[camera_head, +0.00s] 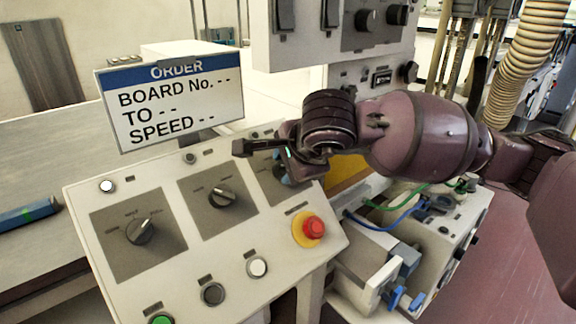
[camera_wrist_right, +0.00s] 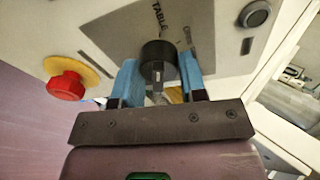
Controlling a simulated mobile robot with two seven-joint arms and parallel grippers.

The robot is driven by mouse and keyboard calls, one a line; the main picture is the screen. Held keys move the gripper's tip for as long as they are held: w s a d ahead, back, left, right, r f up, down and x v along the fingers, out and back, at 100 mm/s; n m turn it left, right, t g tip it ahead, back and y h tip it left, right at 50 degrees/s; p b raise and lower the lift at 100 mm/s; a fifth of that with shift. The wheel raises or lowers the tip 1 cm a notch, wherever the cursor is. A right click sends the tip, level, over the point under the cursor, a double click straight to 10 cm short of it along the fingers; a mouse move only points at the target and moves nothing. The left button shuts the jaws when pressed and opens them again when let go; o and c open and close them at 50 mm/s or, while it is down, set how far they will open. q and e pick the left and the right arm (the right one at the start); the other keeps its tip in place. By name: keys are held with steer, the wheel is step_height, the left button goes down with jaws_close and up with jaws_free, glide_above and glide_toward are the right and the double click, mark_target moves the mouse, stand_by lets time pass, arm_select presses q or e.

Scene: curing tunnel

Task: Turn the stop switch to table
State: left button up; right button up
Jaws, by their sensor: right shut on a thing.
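The stop switch is a round black knob (camera_wrist_right: 158,55) on a grey plate (camera_wrist_right: 112,30), with the label TABLE above it and a second, partly readable label to the right. My right gripper (camera_wrist_right: 160,84) has its blue fingers closed on the knob's two sides. In the head view my right gripper (camera_head: 284,168) reaches down onto the rightmost plate (camera_head: 266,180) of the sloped control panel (camera_head: 165,272) and hides most of the knob there. Which label the knob points to is hard to tell. My left gripper is not in view.
Two other knobs, left (camera_head: 140,231) and middle (camera_head: 221,196), sit on the panel. A red stop button (camera_head: 314,228) on a yellow base is near my right gripper. A white button (camera_head: 257,267) is below. An ORDER sign (camera_head: 172,103) stands behind; a cabinet (camera_head: 345,45) rises beyond.

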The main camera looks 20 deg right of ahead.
stand_by(0.4)
steer(key=o, duration=0.9)
steer(key=shift+s+r, duration=0.3)
steer(key=shift+r, duration=0.15)
steer(key=shift+p+v, duration=0.8)
steer(key=shift+v, duration=4.1)
steer(key=shift+f, duration=0.1)
steer(key=shift+s, duration=0.1)
